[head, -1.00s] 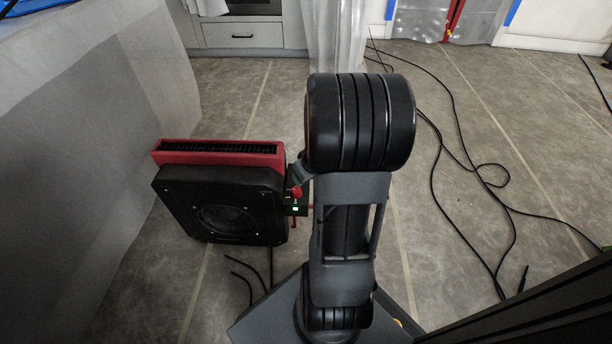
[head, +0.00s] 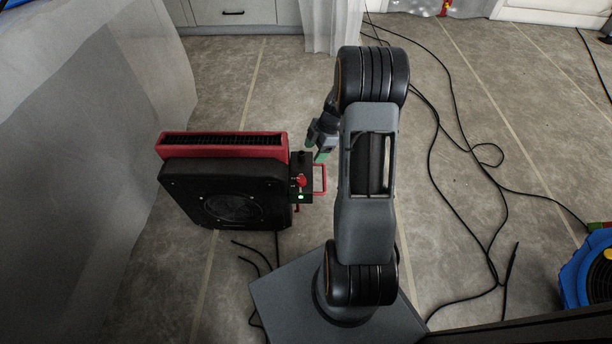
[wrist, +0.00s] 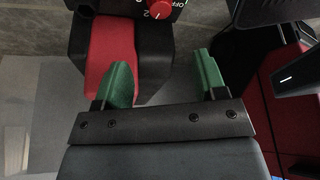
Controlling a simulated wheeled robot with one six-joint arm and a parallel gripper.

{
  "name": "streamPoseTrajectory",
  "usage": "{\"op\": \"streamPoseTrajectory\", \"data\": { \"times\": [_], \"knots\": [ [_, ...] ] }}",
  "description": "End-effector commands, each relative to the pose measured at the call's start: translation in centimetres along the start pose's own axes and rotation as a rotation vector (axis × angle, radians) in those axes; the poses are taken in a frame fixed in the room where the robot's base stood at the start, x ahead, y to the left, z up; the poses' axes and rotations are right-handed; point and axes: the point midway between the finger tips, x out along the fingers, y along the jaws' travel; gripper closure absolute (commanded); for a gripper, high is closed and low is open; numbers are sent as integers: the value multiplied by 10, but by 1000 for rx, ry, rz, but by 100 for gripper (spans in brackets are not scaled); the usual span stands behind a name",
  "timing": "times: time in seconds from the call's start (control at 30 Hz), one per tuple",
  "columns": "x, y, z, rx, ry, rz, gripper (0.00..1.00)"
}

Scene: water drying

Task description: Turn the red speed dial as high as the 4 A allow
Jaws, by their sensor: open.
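The red speed dial (head: 301,181) sits on the small black control panel (head: 294,165) at the right side of a red and black blower (head: 222,187). A green light (head: 301,197) glows below the dial. In the wrist view the red dial (wrist: 160,8) is at the top edge, partly cut off, with white "OFF" and "2" marks beside it. My gripper (wrist: 164,78) is open, its green fingers apart and empty, and clear of the dial. In the head view my gripper (head: 321,152) is just beyond and right of the panel. No current reading is legible.
A red bar handle (head: 321,178) sticks out right of the panel. Black cables (head: 455,150) lie across the tiled floor at right. A blue device (head: 587,270) stands at the right edge. Plastic sheeting (head: 90,170) hangs at left.

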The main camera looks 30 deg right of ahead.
Motion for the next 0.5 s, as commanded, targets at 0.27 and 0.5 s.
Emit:
{"op": "streamPoseTrajectory", "data": {
  "times": [0.27,0.5],
  "knots": [
    [42,-1,3,-15,2,-2,35],
    [88,-1,3,-14,0,0,35]
  ]
}}
